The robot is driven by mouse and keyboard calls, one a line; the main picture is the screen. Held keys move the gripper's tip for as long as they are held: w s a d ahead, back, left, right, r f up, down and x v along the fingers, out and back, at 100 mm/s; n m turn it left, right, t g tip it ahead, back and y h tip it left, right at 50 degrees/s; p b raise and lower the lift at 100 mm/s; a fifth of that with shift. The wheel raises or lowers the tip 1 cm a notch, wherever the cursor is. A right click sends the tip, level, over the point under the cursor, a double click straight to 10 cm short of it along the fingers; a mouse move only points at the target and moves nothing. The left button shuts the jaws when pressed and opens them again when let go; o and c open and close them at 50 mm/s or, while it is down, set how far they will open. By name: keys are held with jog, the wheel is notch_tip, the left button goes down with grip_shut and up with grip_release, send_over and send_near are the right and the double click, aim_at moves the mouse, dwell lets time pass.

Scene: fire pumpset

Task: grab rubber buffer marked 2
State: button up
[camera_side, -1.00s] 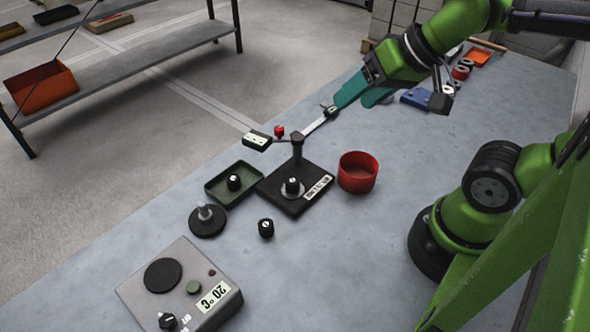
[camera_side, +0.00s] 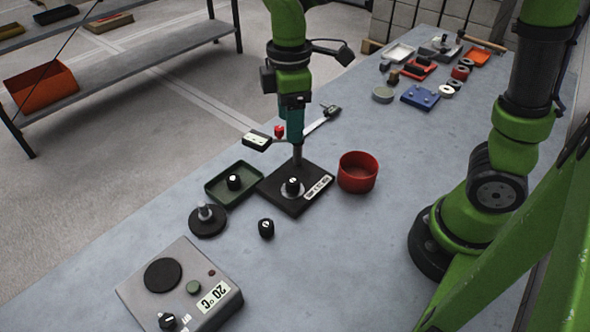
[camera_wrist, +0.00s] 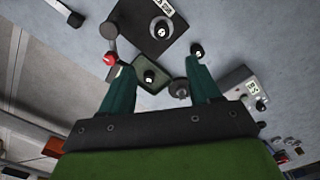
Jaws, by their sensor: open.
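Three small black rubber buffers with white marks show in the side view. One (camera_side: 233,182) is in the green tray (camera_side: 213,198), one (camera_side: 292,187) sits on the black stand's plate (camera_side: 275,200), and one (camera_side: 266,228) stands loose on the table. They also show in the wrist view: in the tray (camera_wrist: 150,77), on the plate (camera_wrist: 161,31) and loose (camera_wrist: 197,50). Their marks are too small to read surely, so I cannot tell which is 2. My gripper (camera_wrist: 160,66) is open and empty, pointing down, above and apart from the buffers. In the side view, it (camera_side: 291,138) is near the stand's post.
The stand's post (camera_side: 298,152) and long lever (camera_side: 318,124) rise close to my gripper. A red bowl (camera_side: 343,178) stands right of the plate. A dark disc with a peg (camera_side: 206,221) and a grey box with a display (camera_side: 228,302) are nearer the front. Table right of these is clear.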

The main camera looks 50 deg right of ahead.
send_over(294, 179)
jog(key=f, duration=1)
jog(key=shift+w+a+f, duration=0.1)
jog(key=shift+w+f, duration=0.1)
jog(key=shift+s+f, duration=0.15)
jog(key=shift+f, duration=1.2)
jog(key=shift+s+f, duration=0.1)
jog(key=shift+f, duration=1.25)
jog(key=shift+c, duration=0.3)
